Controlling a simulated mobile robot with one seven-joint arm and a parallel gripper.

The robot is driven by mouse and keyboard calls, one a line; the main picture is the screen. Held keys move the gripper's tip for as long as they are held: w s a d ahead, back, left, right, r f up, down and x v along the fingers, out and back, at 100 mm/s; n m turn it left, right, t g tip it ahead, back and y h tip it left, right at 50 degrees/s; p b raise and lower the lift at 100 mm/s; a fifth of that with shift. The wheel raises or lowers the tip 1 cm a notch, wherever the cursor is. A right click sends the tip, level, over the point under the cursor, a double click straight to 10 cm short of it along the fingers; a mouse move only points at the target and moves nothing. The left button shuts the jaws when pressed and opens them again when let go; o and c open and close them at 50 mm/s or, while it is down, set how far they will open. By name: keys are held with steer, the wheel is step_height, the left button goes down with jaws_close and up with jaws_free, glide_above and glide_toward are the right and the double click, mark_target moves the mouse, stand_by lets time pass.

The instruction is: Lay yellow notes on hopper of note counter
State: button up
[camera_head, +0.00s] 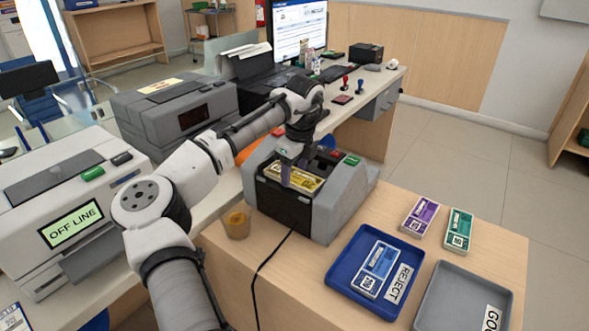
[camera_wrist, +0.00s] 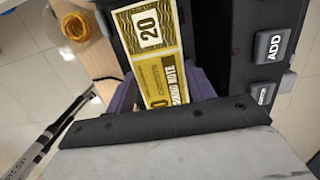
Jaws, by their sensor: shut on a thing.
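The yellow notes (camera_head: 293,177) are a bundle at the top opening of the grey note counter (camera_head: 336,205). In the wrist view the bundle (camera_wrist: 157,60) shows a "20" and lies between the purple fingers of my gripper (camera_wrist: 165,92). My gripper (camera_head: 299,178) is shut on the yellow notes, over the dark hopper. The counter's dark body and an ADD key (camera_wrist: 273,45) show beside the notes in the wrist view. The near end of the notes is hidden by the wrist housing. I cannot tell whether the notes touch the hopper floor.
A blue REJECT tray (camera_head: 347,288) holds a blue bundle. A grey tray (camera_head: 440,310) is at its right. Purple notes (camera_head: 420,217) and green notes (camera_head: 458,230) lie behind them. An amber cup (camera_head: 237,221) and a black cable (camera_head: 262,268) are near the counter's front left.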

mark_target(299, 177)
steer(key=o, duration=1)
steer(key=shift+f, duration=0.1)
steer(key=r, duration=0.8)
steer(key=s+d+r, duration=0.1)
steer(key=r, duration=0.3)
steer(key=shift+d+r+b, duration=0.1)
steer(key=shift+b, duration=0.2)
steer(key=shift+w, duration=0.1)
